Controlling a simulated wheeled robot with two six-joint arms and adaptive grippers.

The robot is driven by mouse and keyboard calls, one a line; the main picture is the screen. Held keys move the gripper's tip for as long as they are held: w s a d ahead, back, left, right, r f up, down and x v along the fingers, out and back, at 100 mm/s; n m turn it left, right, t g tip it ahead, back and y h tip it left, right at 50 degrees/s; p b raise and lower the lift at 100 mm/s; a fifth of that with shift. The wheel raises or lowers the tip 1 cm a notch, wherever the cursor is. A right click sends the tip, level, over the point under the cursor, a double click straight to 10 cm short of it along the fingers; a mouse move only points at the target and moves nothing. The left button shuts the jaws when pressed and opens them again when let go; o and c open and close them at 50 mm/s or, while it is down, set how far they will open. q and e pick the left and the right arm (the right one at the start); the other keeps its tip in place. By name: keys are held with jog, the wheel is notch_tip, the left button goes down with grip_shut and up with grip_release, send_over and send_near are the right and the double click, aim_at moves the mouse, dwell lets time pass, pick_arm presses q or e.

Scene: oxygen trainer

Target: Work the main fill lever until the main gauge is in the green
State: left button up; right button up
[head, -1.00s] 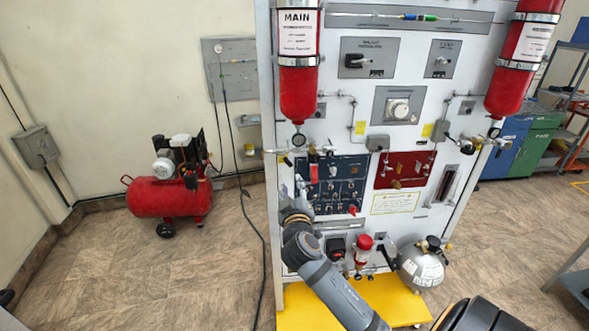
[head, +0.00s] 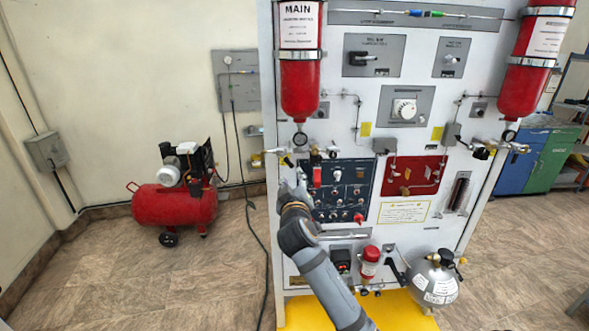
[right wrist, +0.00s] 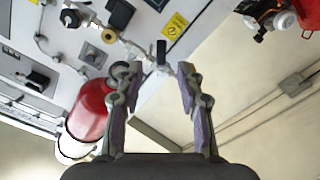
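The red main cylinder (head: 300,92), labelled MAIN, hangs at the panel's upper left; it also shows in the right wrist view (right wrist: 93,108). The small round main gauge (head: 300,139) is under its lower end; its needle is too small to read. A pipe fitting with a short black lever (right wrist: 161,52) runs beside the cylinder's end. My right gripper (head: 290,178) is just below this fitting in the head view. In the right wrist view my right gripper (right wrist: 160,85) is open and empty, its fingers pointing toward the fitting, with the black lever seen beyond the gap. My left gripper is not in view.
A dark blue switch panel (head: 345,190) and a red panel (head: 415,175) are right of my right gripper. A silver tank (head: 432,282) stands on the yellow base (head: 400,312). A red compressor (head: 175,205) stands on the floor at left, with free floor before it.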

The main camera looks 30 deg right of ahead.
aim_at(290, 164)
jog(key=x, duration=0.1)
jog(key=p+x, duration=0.1)
jog(key=x, duration=0.1)
jog(key=r+p+x, duration=0.1)
jog(key=shift+w+a, duration=0.15)
jog(key=shift+w, duration=0.35)
jog(key=x, duration=0.3)
jog(key=p+x, duration=0.1)
jog(key=shift+w+d+f, duration=0.1)
jog(key=shift+d+f, duration=0.25)
jog(key=shift+d, duration=0.05)
jog(key=shift+w+d, duration=0.1)
jog(key=shift+w, duration=0.2)
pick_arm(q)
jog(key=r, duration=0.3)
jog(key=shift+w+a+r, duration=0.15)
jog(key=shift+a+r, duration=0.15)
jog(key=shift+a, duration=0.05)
pick_arm(e)
jog(key=shift+c, duration=0.4)
grip_shut()
